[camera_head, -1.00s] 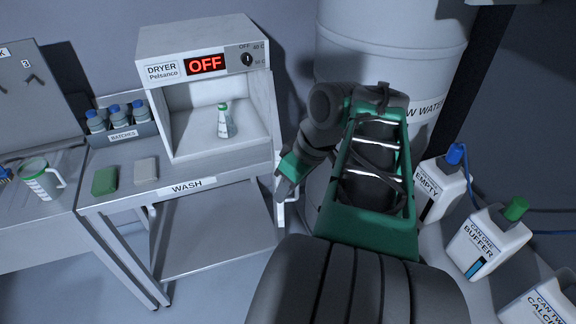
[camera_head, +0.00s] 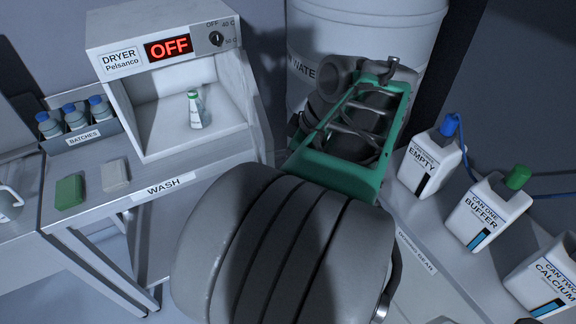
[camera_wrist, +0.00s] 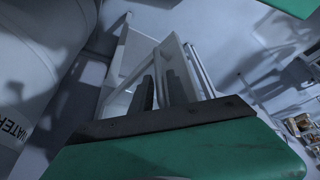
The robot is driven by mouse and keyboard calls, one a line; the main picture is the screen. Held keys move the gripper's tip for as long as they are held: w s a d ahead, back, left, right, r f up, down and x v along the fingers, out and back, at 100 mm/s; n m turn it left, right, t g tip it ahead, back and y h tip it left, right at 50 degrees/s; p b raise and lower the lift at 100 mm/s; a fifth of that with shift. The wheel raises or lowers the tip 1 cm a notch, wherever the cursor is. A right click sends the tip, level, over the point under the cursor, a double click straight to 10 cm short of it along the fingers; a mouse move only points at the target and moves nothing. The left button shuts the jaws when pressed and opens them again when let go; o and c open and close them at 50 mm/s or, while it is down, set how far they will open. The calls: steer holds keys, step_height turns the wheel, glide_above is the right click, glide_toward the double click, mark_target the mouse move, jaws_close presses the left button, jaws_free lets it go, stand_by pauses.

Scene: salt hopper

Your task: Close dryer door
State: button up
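The white dryer (camera_head: 165,65) stands on the bench at the left in the head view. Its front is open and its display reads OFF. A small white bottle with a green cap (camera_head: 195,112) stands inside. I cannot clearly make out the dryer door in the head view. In the wrist view, the two dark fingers of my gripper (camera_wrist: 162,90) point at a pale frame-like structure (camera_wrist: 178,50); I cannot tell whether it is the door or bench framework. A narrow light gap shows between the fingers; contact is unclear. My arm hides the gripper in the head view.
A wash bench (camera_head: 150,205) carries a green block (camera_head: 69,191), a pale block (camera_head: 114,175) and a rack of blue-capped bottles (camera_head: 85,135). A large white barrel (camera_head: 345,35) stands behind my arm. Several labelled cans, including Buffer (camera_head: 487,212), stand at the right.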

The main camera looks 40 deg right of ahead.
steer(key=shift+w+f, duration=0.1)
steer(key=shift+f, duration=0.2)
steer(key=shift+c, duration=0.3)
jaws_close()
stand_by(0.9)
